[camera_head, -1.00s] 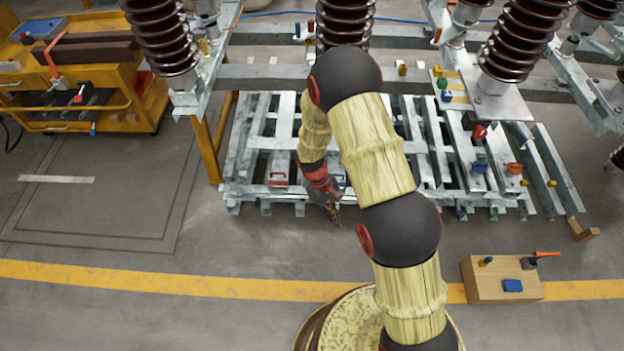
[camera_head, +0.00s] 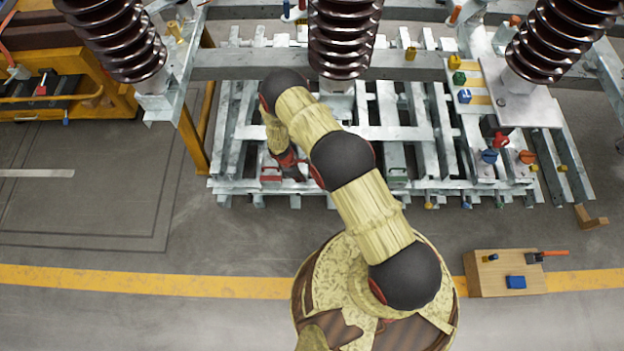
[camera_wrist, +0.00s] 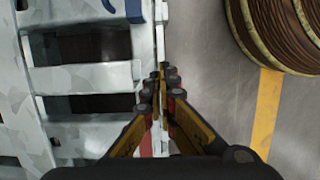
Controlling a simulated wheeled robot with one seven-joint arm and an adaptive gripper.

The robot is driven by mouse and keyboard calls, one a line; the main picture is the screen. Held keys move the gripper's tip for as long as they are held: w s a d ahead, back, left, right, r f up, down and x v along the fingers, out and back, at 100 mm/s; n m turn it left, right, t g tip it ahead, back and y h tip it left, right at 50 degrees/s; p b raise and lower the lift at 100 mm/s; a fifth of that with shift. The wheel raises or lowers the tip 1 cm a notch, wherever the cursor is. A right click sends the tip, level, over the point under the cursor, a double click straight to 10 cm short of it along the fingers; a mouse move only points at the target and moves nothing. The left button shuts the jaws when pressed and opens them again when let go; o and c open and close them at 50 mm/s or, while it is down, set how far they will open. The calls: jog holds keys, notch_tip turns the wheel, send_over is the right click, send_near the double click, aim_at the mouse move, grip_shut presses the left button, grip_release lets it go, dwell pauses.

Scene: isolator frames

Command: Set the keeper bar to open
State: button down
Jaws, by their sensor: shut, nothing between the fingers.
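I cannot tell for certain which part is the keeper bar. My gripper (camera_head: 297,176) is just right of that fitting in the head view, partly hidden by my arm. In the wrist view my gripper (camera_wrist: 162,78) has its fingers together and empty, over the frame's edge (camera_wrist: 143,45). A blue curved part (camera_wrist: 108,5) shows at the top of that view, apart from the fingertips. Whether the fingers touch the frame is unclear.
Dark ribbed insulators (camera_head: 345,40) stand above the frame. Red, blue and orange knobs (camera_head: 501,140) sit at its right. A wooden block (camera_head: 490,278) with a blue piece lies on the floor. A yellow cart (camera_head: 120,100) stands at left. The floor in front is mostly clear.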

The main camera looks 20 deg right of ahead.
jog(key=b, duration=0.5)
send_over(312, 191)
jog(key=a, duration=0.2)
jog(key=f, duration=1)
jog(key=shift+w+a+f, duration=0.2)
jog(key=shift+w, duration=0.1)
jog(key=shift+s+d+r, duration=0.2)
jog(key=shift+d, duration=0.45)
jog(key=shift+s+d+r, duration=0.15)
jog(key=shift+d, duration=0.45)
jog(key=shift+s+d+r, duration=0.1)
jog(key=shift+s+d, duration=0.1)
jog(key=shift+d, duration=0.4)
